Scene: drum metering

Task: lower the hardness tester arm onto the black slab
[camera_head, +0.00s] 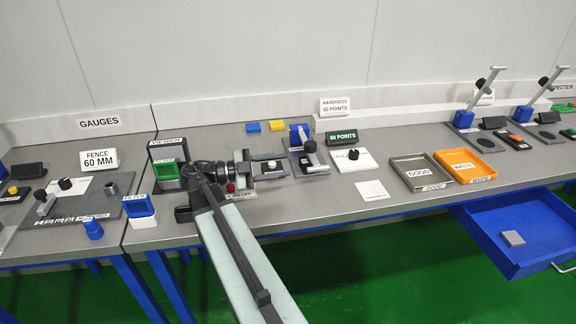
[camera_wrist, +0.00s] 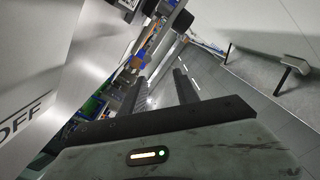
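The hardness tester (camera_head: 299,134) stands on the bench right of my gripper, with a blue column on a grey base. A black knob (camera_head: 310,146) shows at its front, probably on its arm. A dark block (camera_head: 316,169) with a pale label lies below the knob; it may be the black slab. I cannot tell whether the arm touches it. My gripper (camera_head: 286,168) points right, its fingers apart and empty, just left of the tester. In the wrist view the two dark fingers (camera_wrist: 160,90) are spread, with small blue and grey parts beyond.
The green "50 POINTS" display (camera_head: 342,137) and a white plate with a black knob (camera_head: 353,160) stand right of the tester. The GOOD tray (camera_head: 420,173) and orange WASTE tray (camera_head: 465,166) are farther right. The viewer (camera_head: 167,160) is left. A blue drawer (camera_head: 515,240) stands open.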

